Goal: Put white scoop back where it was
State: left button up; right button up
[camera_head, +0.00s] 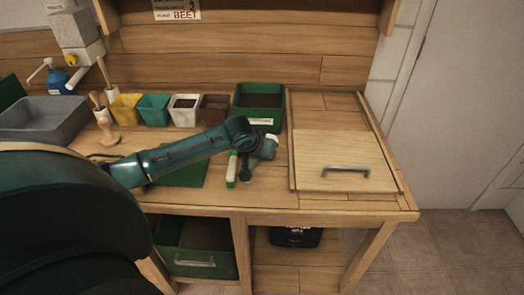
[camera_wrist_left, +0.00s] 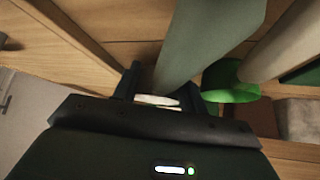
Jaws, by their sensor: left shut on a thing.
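My left gripper (camera_head: 250,172) is low over the front middle of the bench, left of the wooden lid. In the left wrist view its fingers (camera_wrist_left: 160,96) are closed around a small white part, which I take to be the white scoop (camera_wrist_left: 157,100). A broad grey-green shape rises just beyond the fingers; I cannot tell whether it belongs to the scoop. In the head view the scoop cannot be made out clearly behind the gripper. My right gripper is not in view.
A green and white upright object (camera_head: 231,169) stands close left of the gripper. A row of small pots, a green soil box (camera_head: 260,119) and a grey tub (camera_head: 45,132) line the back. A wooden lid with a handle (camera_head: 346,171) covers the right side.

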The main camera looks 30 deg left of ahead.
aim_at(251, 167)
pick_arm(q)
jog(key=shift+f, duration=0.55)
jog(key=shift+s+d+f+b, duration=0.1)
jog(key=shift+s+f+b, duration=0.25)
jog(key=shift+f, duration=0.3)
jog(key=o, duration=1.1)
jog(key=shift+d, duration=0.1)
jog(key=shift+o, duration=0.2)
jog(key=shift+s+r, duration=0.1)
jog(key=shift+r, duration=0.1)
jog(key=v, duration=0.9)
jog(key=w+v, duration=0.1)
jog(key=v, duration=0.3)
jog(key=shift+s+d+r+p, duration=0.15)
jog(key=shift+r+p, duration=0.2)
jog(key=shift+r, duration=0.2)
jog(key=shift+d+f, duration=0.1)
